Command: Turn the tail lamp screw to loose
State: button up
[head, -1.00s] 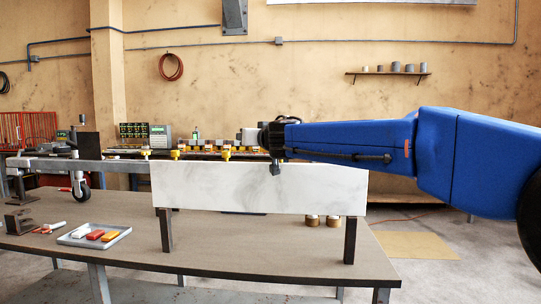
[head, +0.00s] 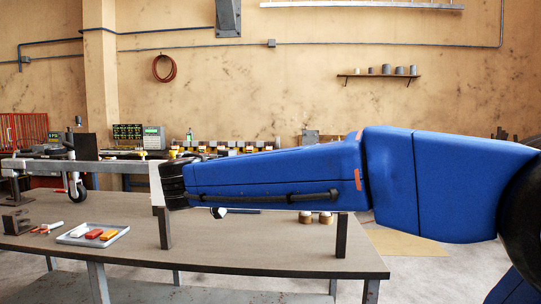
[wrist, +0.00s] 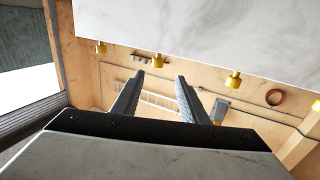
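In the wrist view my gripper (wrist: 159,76) is open, its two dark fingers apart with nothing between them. A yellow knob-like screw (wrist: 157,60) on the edge of a white marbled panel (wrist: 210,25) shows just beyond the gap between the fingertips. It looks apart from both fingers. More yellow screws sit along that edge, one to the right (wrist: 233,79) and one to the left (wrist: 100,47). I cannot tell which is the tail lamp screw or how far it is turned. In the head view my blue arm hides my fingers and most of the panel (head: 155,185).
The panel stands on dark posts (head: 165,228) on a brown workbench (head: 260,252). The bench's front right is clear.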

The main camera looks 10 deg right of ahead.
jog(key=x, duration=1.7)
jog(key=shift+s+d, duration=0.25)
grip_shut()
